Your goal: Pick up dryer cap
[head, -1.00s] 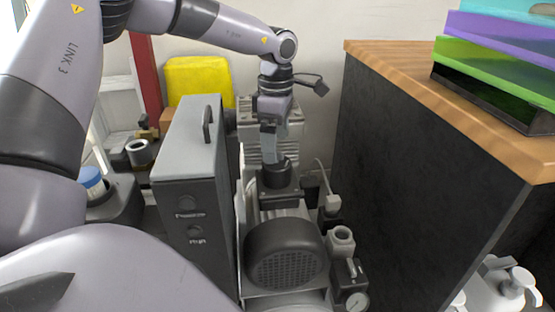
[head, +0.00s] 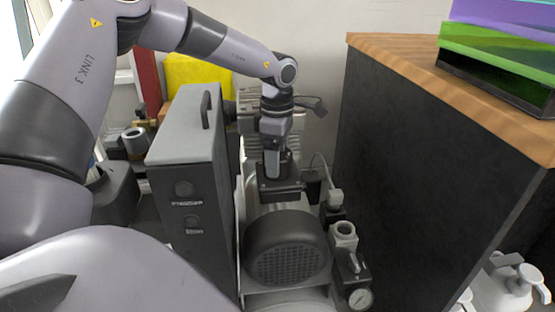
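A dark round cap (head: 287,162), which looks like the dryer cap, sits on a black square block (head: 280,190) on top of the compressor, behind its black ribbed motor cover (head: 287,248). My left gripper (head: 272,172) points down from above, with its fingers low at the cap and overlapping it in the view. The fingers partly hide the cap, and I cannot tell whether they are closed on it or just beside it. My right gripper is not in the view.
A tall grey box with a handle (head: 185,140) stands close on the left. A dark cabinet with a wooden top (head: 420,150) stands on the right. A pressure gauge (head: 360,298) and fittings are at the compressor's front right. A yellow object (head: 188,80) is behind.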

